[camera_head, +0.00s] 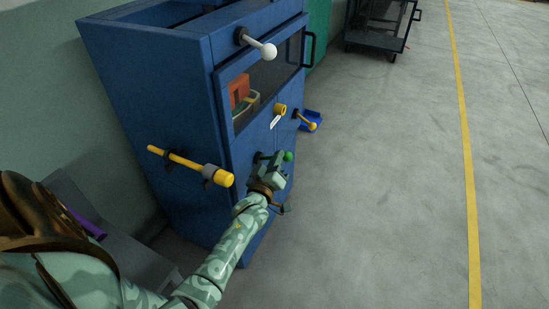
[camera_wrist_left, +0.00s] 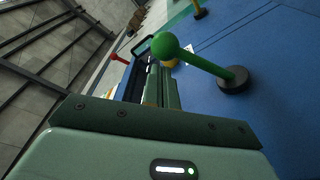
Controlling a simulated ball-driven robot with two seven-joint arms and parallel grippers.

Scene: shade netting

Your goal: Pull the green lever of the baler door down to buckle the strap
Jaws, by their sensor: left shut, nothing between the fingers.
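The green lever (camera_wrist_left: 205,68) has a round ball on a straight rod and a black base on the blue baler front. In the head view its green ball (camera_head: 288,156) shows just beyond my left gripper (camera_head: 272,162), which hides most of the rod. My left gripper is shut and empty. In the wrist view its fingers (camera_wrist_left: 157,82) lie beside the lever's ball end; I cannot tell whether they touch it. The blue baler (camera_head: 160,95) stands upright, with a window in its front. No strap can be made out clearly. My right gripper is not in view.
A dark cart (camera_head: 380,35) stands at the back. The grey floor on the right is clear.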

